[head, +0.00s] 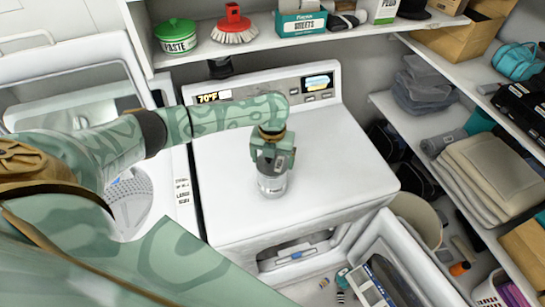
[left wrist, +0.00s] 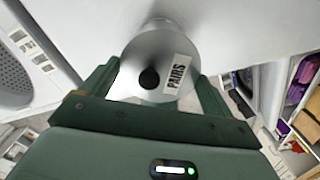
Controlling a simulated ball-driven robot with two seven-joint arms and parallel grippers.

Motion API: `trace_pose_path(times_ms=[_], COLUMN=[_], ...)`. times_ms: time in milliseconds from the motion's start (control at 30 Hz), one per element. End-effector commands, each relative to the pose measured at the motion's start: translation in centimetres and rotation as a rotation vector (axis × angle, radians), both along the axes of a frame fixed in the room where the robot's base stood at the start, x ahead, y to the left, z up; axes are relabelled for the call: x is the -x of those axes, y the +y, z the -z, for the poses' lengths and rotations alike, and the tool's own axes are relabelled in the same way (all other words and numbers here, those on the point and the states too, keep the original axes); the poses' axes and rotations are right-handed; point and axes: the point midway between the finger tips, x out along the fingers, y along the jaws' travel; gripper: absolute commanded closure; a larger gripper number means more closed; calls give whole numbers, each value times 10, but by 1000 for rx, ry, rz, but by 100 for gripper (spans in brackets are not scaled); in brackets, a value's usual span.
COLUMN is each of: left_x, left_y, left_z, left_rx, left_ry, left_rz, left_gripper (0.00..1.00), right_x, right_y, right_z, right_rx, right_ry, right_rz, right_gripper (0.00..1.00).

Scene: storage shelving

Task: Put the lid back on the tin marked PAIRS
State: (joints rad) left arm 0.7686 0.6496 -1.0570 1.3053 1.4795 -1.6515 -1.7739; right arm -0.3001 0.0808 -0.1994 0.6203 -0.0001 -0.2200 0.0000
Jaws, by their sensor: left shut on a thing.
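The silver tin (head: 271,187) marked PAIRS stands upright on top of the white dryer. My left gripper (head: 272,158) points down over it, its fingers at the tin's upper end. The gripper is shut on the lid. The fingers hide the join between lid and tin, so I cannot tell whether they touch. My right gripper is not in view.
The dryer top (head: 335,150) is clear around the tin. A shelf above holds a green-lidded PASTE tin (head: 176,37), a red brush (head: 234,27) and a teal box (head: 301,22). Side shelves with folded cloth (head: 490,170) stand at right. A white washer (head: 70,90) is at left.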

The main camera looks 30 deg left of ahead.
Motion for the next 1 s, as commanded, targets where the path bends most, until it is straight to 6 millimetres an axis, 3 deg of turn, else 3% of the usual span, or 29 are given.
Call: trace_pose_path(times_ms=[933,967,1000], left_x=[0,0,0], left_y=[0,0,0], left_z=[1,1,1], left_rx=[0,0,0], left_ry=[1,1,1], left_rz=[0,0,0], left_gripper=[34,7,0], right_x=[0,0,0], right_y=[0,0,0], right_z=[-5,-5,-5], right_rx=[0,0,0], right_ry=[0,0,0], right_rz=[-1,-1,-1], right_gripper=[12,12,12])
